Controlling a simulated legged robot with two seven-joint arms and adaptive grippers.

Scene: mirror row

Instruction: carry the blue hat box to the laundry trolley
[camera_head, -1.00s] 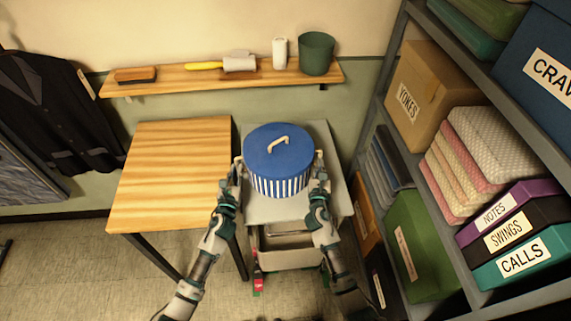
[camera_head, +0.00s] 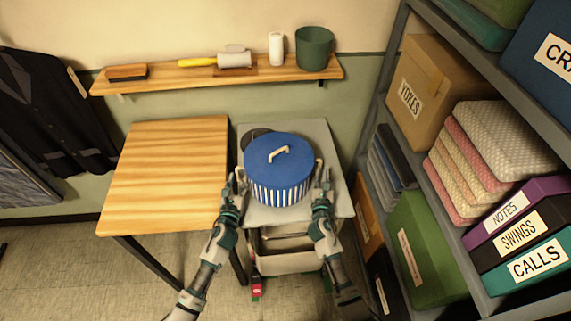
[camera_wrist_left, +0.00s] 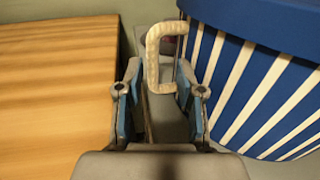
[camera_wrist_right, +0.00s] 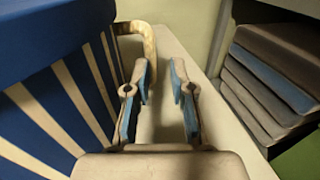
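The blue hat box (camera_head: 279,160), with white stripes and a cream lid handle, stands upright and appears to rest on the grey top of the laundry trolley (camera_head: 330,205). My left gripper (camera_head: 238,178) is at the box's left side. In the left wrist view its fingers (camera_wrist_left: 157,80) are open, with the cream side handle (camera_wrist_left: 153,60) just beyond and between the tips. My right gripper (camera_head: 323,178) is at the right side. In the right wrist view its fingers (camera_wrist_right: 162,78) are open, and the other side handle (camera_wrist_right: 149,50) lies beyond the left finger.
A dark round object (camera_head: 256,134) lies behind the box on the trolley. A wooden table (camera_head: 168,175) stands close left. Loaded shelving (camera_head: 455,225) stands close right. A wall shelf (camera_head: 200,80) with a green pot (camera_head: 314,48) runs behind.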

